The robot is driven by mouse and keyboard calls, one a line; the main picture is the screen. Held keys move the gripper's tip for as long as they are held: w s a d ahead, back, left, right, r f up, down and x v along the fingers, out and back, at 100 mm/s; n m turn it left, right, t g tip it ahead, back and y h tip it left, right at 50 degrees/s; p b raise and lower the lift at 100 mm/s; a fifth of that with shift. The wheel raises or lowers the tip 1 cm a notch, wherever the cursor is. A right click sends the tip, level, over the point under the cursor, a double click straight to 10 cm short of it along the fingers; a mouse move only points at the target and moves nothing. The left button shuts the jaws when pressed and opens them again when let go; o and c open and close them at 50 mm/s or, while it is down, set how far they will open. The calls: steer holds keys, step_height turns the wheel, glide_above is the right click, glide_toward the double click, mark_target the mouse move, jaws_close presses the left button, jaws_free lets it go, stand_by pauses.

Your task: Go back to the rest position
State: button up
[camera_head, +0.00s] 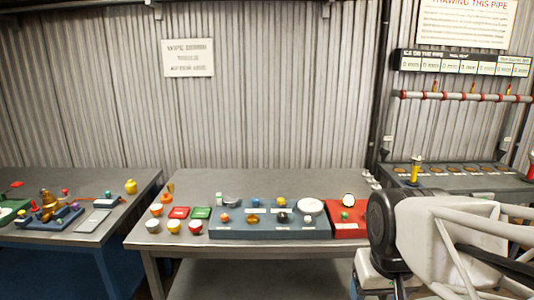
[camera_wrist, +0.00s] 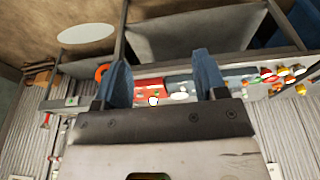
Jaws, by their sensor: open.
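My gripper (camera_wrist: 164,78) shows in the wrist view with its two blue fingers spread apart and nothing between them. The view there is upside down, with the workbench and its small objects far beyond the fingers. In the head view my pale arm with a black joint fills the lower right, and the fingers cannot be made out there. The gripper touches none of the things on the benches.
The middle table (camera_head: 262,178) bears a blue-grey tray (camera_head: 270,234), a red tray (camera_head: 347,231) and several bowls. A left table (camera_head: 78,243) holds small items. A bench with a pipe rack (camera_head: 465,97) stands at right. The corrugated wall closes the back.

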steer(key=shift+s+a+f, duration=0.1)
steer(key=shift+s+f, duration=0.3)
steer(key=shift+s, duration=0.45)
steer(key=shift+s+a+f, duration=0.1)
steer(key=shift+s+f, duration=0.25)
steer(key=shift+s, duration=0.5)
stand_by(1.3)
